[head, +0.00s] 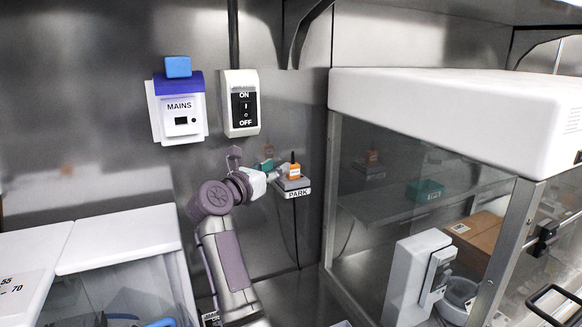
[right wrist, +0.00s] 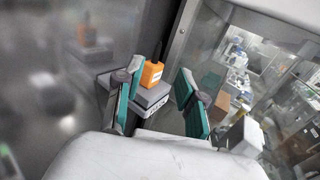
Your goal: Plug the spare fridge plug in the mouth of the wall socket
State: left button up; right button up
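The orange plug (head: 294,171), with a black cord end on top, stands upright on the grey PARK holder (head: 293,184) on the back wall. It also shows in the right wrist view (right wrist: 152,74). My right gripper (head: 278,169) is just left of the plug; in the right wrist view its teal-padded fingers (right wrist: 158,92) are spread, with the plug seen beyond the gap between them. I cannot tell whether they touch it. The white MAINS box (head: 180,118), with a blue top and a small dark opening, is on the wall up left. My left gripper is not in view.
An ON/OFF switch box (head: 241,103) is on the wall right of the MAINS box. A glass-sided cabinet with a white top (head: 450,100) stands close right of the holder. A white-lidded unit (head: 120,238) is lower left. The wall between is bare.

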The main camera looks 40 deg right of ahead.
aim_at(292, 156)
jog(key=p+x, duration=0.1)
jog(key=x, duration=0.3)
jog(key=shift+w+d, duration=0.25)
jog(key=shift+w+d+r+p, duration=0.25)
jog(key=shift+d+r+p, duration=0.3)
jog(key=shift+d+p, duration=0.45)
jog(key=x, duration=0.1)
jog(key=p+x, duration=0.1)
jog(key=x, duration=0.1)
jog(key=shift+f+p, duration=0.3)
jog(key=shift+f, duration=0.05)
jog(key=shift+d+f, duration=0.1)
jog(key=shift+a, duration=0.2)
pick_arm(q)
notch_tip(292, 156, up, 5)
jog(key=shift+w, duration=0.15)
pick_arm(e)
grip_shut()
